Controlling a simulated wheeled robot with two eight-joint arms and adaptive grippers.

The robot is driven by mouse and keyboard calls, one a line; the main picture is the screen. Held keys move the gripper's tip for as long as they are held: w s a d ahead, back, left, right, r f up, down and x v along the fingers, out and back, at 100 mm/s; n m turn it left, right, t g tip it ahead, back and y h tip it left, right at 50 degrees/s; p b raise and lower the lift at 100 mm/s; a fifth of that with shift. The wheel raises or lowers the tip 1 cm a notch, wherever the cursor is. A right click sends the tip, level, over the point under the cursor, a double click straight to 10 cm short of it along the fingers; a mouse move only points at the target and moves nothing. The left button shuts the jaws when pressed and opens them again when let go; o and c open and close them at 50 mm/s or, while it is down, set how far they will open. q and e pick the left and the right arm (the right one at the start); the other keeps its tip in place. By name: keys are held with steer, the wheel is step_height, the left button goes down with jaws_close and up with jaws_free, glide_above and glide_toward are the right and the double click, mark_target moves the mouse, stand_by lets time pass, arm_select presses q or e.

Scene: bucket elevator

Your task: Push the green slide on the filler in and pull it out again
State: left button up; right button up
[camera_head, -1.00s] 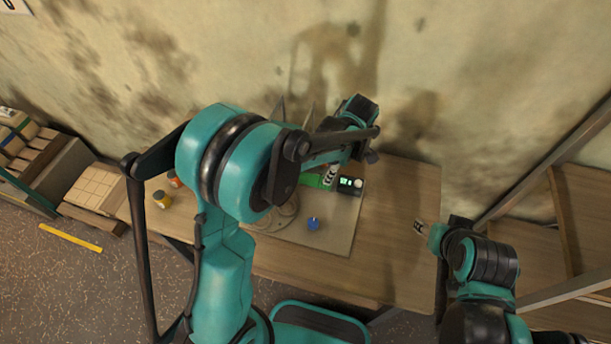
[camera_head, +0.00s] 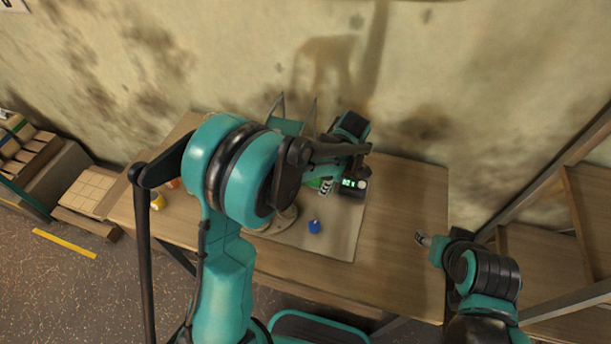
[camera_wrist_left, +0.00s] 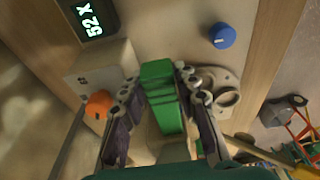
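The green slide (camera_wrist_left: 160,85) shows in the left wrist view as a green block lying between the two fingers of my left gripper (camera_wrist_left: 158,80). The fingers sit close along both its sides; I cannot tell whether they press on it. In the head view the left gripper (camera_head: 326,186) is over the workpiece on the table, and only a little green shows beside it. Most of the filler is hidden behind my left arm. My right gripper (camera_head: 421,239) is over the table's right edge, away from the filler; its fingers are too small to read.
A blue knob (camera_head: 314,227) and a lit display (camera_head: 352,183) are near the left gripper. An orange knob (camera_wrist_left: 98,104) sits on a pale box left of the slide. Yellow jars (camera_head: 158,201) stand on the left. The wooden table (camera_head: 400,215) is clear on the right.

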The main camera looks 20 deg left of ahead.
arm_select(q)
steer(key=shift+c, duration=1.1)
steer(key=shift+a, duration=2.85)
steer(key=shift+d, duration=0.15)
steer(key=shift+d+b, duration=0.35)
steer(key=shift+d, duration=2.45)
steer(key=shift+a, duration=0.1)
